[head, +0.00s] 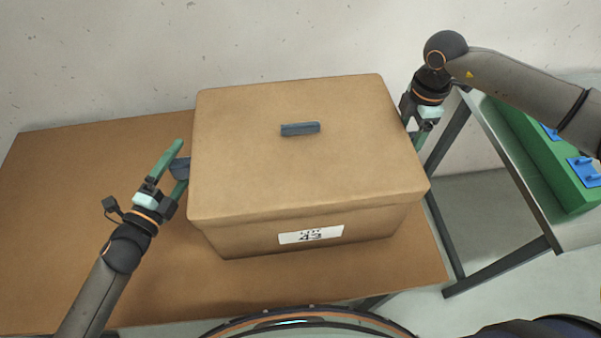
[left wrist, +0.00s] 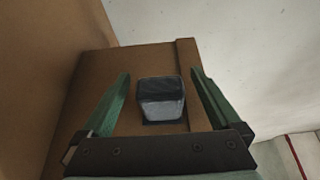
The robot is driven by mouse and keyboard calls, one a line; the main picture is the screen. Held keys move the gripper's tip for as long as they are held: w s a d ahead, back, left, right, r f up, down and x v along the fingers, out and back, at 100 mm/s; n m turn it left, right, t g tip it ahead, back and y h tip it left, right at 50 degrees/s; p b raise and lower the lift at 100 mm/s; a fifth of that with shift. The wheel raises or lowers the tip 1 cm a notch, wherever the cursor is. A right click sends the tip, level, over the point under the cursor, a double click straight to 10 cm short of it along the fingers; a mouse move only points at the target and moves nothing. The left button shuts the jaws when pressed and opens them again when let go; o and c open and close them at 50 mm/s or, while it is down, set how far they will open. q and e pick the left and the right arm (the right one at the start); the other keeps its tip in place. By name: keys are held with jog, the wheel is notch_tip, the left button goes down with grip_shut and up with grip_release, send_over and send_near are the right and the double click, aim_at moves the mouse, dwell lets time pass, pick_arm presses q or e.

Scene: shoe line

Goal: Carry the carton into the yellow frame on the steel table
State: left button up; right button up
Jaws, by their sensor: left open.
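The brown carton (head: 300,180), lid on, stands on a brown table (head: 80,210). Its lid has a dark grip (head: 300,129) and its front a white label (head: 311,234) reading 43. My left gripper (head: 181,161) is open at the carton's left side, by a dark side handle (head: 179,169). In the left wrist view the handle (left wrist: 161,98) sits between the two green fingers of the gripper (left wrist: 161,75), with gaps on both sides. My right gripper (head: 416,137) is at the carton's right side. Its fingers are partly hidden, and its grip is unclear. No yellow frame shows.
A grey metal-legged table (head: 535,235) stands at the right, with a green block (head: 545,155) bearing blue parts (head: 583,170). A floor gap separates it from the brown table. A pale wall is behind. The brown table is bare left of the carton.

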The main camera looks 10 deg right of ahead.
pick_arm(q)
jog(key=shift+c, duration=0.2)
pick_arm(e)
jog(key=shift+f, duration=0.1)
jog(key=shift+c, duration=0.2)
pick_arm(q)
jog(key=c, duration=1)
pick_arm(e)
jog(key=c, duration=1)
pick_arm(q)
grip_shut()
pick_arm(e)
grip_shut()
pick_arm(q)
jog(key=shift+w+r, duration=0.1)
jog(key=shift+r, duration=0.1)
pick_arm(e)
jog(key=shift+r, duration=0.2)
